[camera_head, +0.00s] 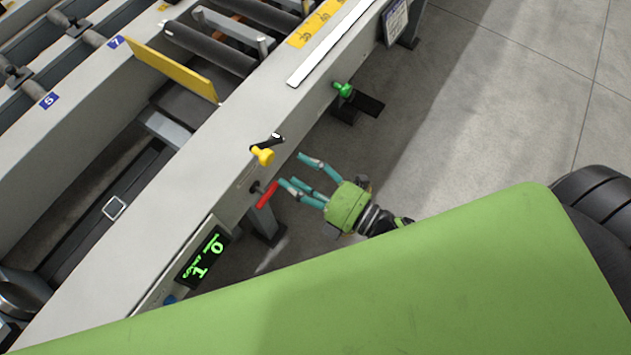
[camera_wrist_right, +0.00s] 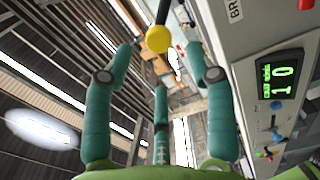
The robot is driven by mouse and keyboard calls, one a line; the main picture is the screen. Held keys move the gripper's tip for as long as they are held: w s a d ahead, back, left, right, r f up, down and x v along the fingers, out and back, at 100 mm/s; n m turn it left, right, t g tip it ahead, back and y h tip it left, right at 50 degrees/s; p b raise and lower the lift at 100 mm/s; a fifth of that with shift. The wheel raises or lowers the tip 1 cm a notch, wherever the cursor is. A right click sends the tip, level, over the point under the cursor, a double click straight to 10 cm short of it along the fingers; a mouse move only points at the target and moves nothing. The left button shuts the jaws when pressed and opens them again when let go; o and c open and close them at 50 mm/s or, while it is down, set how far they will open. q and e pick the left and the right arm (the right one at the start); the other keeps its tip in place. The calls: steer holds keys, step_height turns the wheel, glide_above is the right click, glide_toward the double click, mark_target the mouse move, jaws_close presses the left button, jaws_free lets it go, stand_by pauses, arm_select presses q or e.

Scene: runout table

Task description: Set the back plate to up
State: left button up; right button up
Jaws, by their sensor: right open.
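A long yellow plate (camera_head: 172,70) shows beside the rollers on the table; I cannot tell for sure that it is the back plate. A black lever with a yellow knob (camera_head: 263,155) sticks out from the table's side; the knob also shows in the right wrist view (camera_wrist_right: 158,39). My right gripper (camera_head: 292,171) is open, its teal fingers pointing at the table's side, just short of the knob and a red handle (camera_head: 267,195). In the right wrist view the knob appears between the tips of the open fingers (camera_wrist_right: 159,58). My left gripper is out of view.
A green knob (camera_head: 343,89) sits farther along the table's side. A display (camera_head: 205,257) with green digits is at the near end; it reads 10 in the right wrist view (camera_wrist_right: 282,80). Grey floor (camera_head: 500,90) beyond is clear.

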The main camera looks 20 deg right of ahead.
steer(key=v, duration=0.3)
steer(key=shift+s+d, duration=0.25)
stand_by(0.4)
steer(key=s+d+f+m+g+h, duration=0.1)
steer(key=d+f+m+h, duration=0.25)
steer(key=f, duration=0.55)
steer(key=d+f+m+g+h, duration=0.25)
steer(key=f+m, duration=0.25)
steer(key=f, duration=0.4)
steer(key=s+d+f+m+g+h, duration=0.15)
steer(key=d+f+m, duration=0.25)
steer(key=f, duration=0.4)
steer(key=s+d+f+m+g+h, duration=0.1)
steer(key=s+f+m+g, duration=0.3)
steer(key=s+f, duration=0.4)
steer(key=s+d+f+m+g+h, duration=0.1)
steer(key=s+f+m+g+h, duration=0.1)
steer(key=s+f+m+g, duration=0.2)
steer(key=s+f+m, duration=0.3)
steer(key=s+f, duration=0.2)
steer(key=s, duration=0.3)
steer(key=shift+d, duration=0.4)
steer(key=shift+h, duration=0.25)
